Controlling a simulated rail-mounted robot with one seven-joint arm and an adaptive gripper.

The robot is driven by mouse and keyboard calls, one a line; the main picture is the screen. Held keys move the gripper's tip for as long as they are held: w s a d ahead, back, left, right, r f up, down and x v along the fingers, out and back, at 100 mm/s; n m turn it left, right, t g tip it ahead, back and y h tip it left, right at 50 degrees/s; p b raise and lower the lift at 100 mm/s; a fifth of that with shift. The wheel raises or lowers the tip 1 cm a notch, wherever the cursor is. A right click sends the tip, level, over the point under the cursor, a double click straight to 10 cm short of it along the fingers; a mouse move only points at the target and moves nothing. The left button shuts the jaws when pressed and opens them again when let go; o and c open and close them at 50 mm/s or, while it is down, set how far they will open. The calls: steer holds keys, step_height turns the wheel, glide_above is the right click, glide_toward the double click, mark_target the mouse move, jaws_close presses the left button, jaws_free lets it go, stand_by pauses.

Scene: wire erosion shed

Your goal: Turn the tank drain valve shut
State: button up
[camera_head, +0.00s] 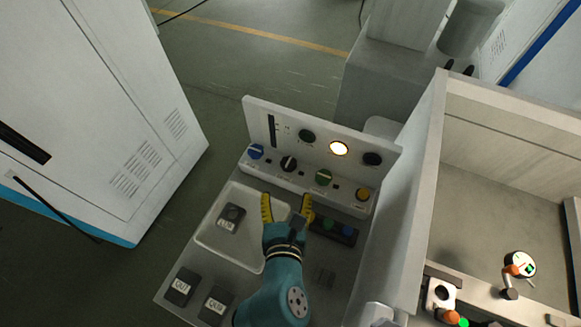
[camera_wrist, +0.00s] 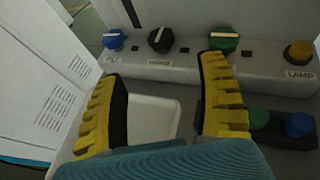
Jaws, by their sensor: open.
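A sloped control panel (camera_head: 318,135) carries a row of knobs: a blue knob (camera_head: 255,151), a black knob (camera_head: 288,163), a green knob (camera_head: 323,177) and a yellow knob (camera_head: 363,194). In the wrist view, the blue knob (camera_wrist: 113,39), black knob (camera_wrist: 161,40) and green knob (camera_wrist: 223,39) have pale pointer bars; the yellow knob (camera_wrist: 299,53) is labelled LAMP. I cannot tell which knob is the drain valve; the other labels are too blurred or hidden. My gripper (camera_head: 287,203) has yellow fingers, spread and empty, just in front of the row. It also shows in the wrist view (camera_wrist: 163,70).
A pale tray (camera_head: 208,232) with a dark block (camera_head: 231,217) lies left of my gripper. A dark box with coloured buttons (camera_head: 334,230) lies right. Dark blocks (camera_head: 181,287) sit front left. A tall tank wall (camera_head: 411,210) rises on the right.

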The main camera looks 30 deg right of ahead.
mark_target(288, 167)
steer(key=b+x, duration=0.2)
steer(key=x, duration=1.1)
steer(key=shift+f+b, duration=0.15)
steer(key=shift+b, duration=0.2)
steer(key=c, duration=1.2)
